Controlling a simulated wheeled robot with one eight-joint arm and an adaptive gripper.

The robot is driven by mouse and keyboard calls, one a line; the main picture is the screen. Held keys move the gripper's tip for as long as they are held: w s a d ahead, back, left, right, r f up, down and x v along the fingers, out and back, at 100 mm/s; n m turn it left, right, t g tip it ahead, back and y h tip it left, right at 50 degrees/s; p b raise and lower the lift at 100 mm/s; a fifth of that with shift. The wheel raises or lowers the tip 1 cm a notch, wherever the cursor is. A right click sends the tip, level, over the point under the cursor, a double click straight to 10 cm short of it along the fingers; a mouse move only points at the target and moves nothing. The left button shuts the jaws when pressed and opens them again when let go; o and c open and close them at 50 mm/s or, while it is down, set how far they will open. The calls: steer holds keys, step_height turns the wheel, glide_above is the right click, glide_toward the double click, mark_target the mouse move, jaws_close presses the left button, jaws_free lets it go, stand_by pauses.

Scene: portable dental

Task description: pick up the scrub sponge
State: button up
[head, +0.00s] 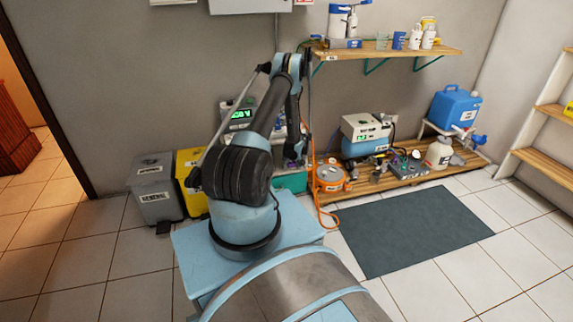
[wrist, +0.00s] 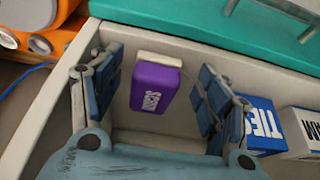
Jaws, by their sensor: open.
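The scrub sponge (wrist: 155,87) is a purple block with white lettering and a pale top layer. In the wrist view it lies in a pale, light-walled bin or drawer. My gripper (wrist: 158,88) is open, with its blue padded fingers on either side of the sponge and apart from it. In the head view my arm reaches toward the back wall, and its own links hide the gripper and the sponge.
In the wrist view a blue-and-white box marked TIES (wrist: 262,127) and another white box (wrist: 303,125) lie to the right. A teal edge (wrist: 200,25) runs behind the bin. An orange device (wrist: 35,25) is at upper left. A low wooden shelf (head: 395,178) with equipment stands right of my arm.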

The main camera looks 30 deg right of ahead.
steer(key=shift+w+d+f, duration=0.1)
steer(key=shift+d+f, duration=0.25)
steer(key=shift+f, duration=0.15)
steer(key=shift+w+a, duration=0.1)
steer(key=shift+w, duration=0.05)
steer(key=shift+a, duration=0.1)
steer(key=c, duration=1.2)
steer(key=shift+o, duration=0.2)
